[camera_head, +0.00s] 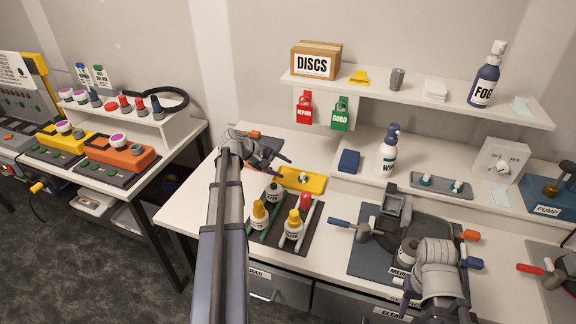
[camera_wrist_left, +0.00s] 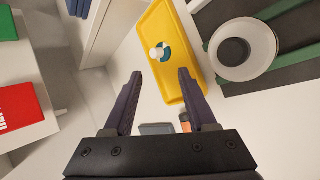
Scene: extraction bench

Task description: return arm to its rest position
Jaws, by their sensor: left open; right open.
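My left gripper (camera_head: 284,168) reaches in over the white bench and points right, just left of the yellow tray (camera_head: 313,186). Its jaws are apart with nothing between them. In the left wrist view the two dark fingers (camera_wrist_left: 159,75) are spread and empty, and the yellow tray (camera_wrist_left: 180,73) with a small white-and-teal piece (camera_wrist_left: 159,52) lies beyond and to the right. My right arm stands at the lower right, over the front of the dark mat. My right gripper (camera_head: 435,305) is open there; its tips are partly hard to make out.
A dark rack with yellow-capped bottles (camera_head: 259,213) stands right of my left forearm. The grey press-like device (camera_head: 396,212) with a blue handle is near my right arm. The white shelf (camera_head: 430,103) holds a DISCS box (camera_head: 316,60) and a FOG bottle (camera_head: 487,75).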

